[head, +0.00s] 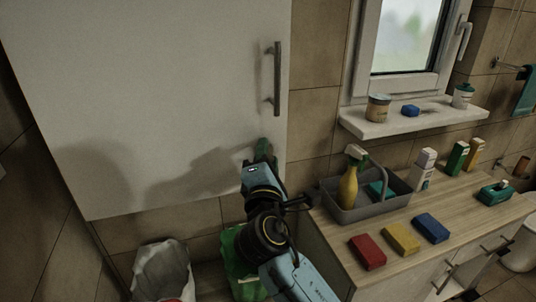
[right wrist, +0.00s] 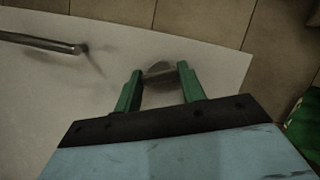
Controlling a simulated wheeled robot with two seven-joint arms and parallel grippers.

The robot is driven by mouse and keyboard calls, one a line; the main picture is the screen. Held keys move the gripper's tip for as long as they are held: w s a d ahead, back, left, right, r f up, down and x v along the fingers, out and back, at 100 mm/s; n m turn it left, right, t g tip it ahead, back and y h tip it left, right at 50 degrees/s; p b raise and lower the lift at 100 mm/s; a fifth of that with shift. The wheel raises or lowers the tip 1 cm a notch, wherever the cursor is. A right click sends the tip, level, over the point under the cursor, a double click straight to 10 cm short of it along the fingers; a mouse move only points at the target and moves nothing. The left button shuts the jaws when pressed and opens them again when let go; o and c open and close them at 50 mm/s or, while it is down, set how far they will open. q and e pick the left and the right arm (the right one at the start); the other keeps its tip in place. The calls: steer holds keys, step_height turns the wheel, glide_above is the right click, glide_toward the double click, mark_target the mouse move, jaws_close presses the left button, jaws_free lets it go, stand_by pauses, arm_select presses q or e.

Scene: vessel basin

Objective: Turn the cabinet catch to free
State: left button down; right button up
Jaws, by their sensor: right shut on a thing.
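The white cabinet door (head: 150,90) fills the upper left of the head view, with a vertical metal bar handle (head: 277,78) near its right edge. My right gripper (head: 262,152) is at the door's lower right corner, below the handle. In the right wrist view, the green fingers of my right gripper (right wrist: 160,70) stand on either side of the small grey catch (right wrist: 158,77) on the door face and are shut on it. In the head view the gripper hides the catch. The catch's exact turn angle is hard to tell. My left gripper is not in view.
A wooden counter (head: 330,232) at right carries a grey caddy (head: 343,208) with a yellow spray bottle (head: 348,186), and red, yellow and blue sponges. A lined bin (head: 160,270) and a green bag (head: 236,250) stand below the cabinet. The window sill (head: 420,117) juts out at right.

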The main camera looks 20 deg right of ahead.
steer(key=m+g+p, duration=0.2)
steer(key=m, duration=0.2)
steer(key=shift+r+m, duration=0.15)
steer(key=shift+m, duration=0.25)
stand_by(0.4)
steer(key=o, duration=1)
steer(key=b+v, duration=0.1)
steer(key=v, duration=1.2)
steer(key=shift+s, duration=0.2)
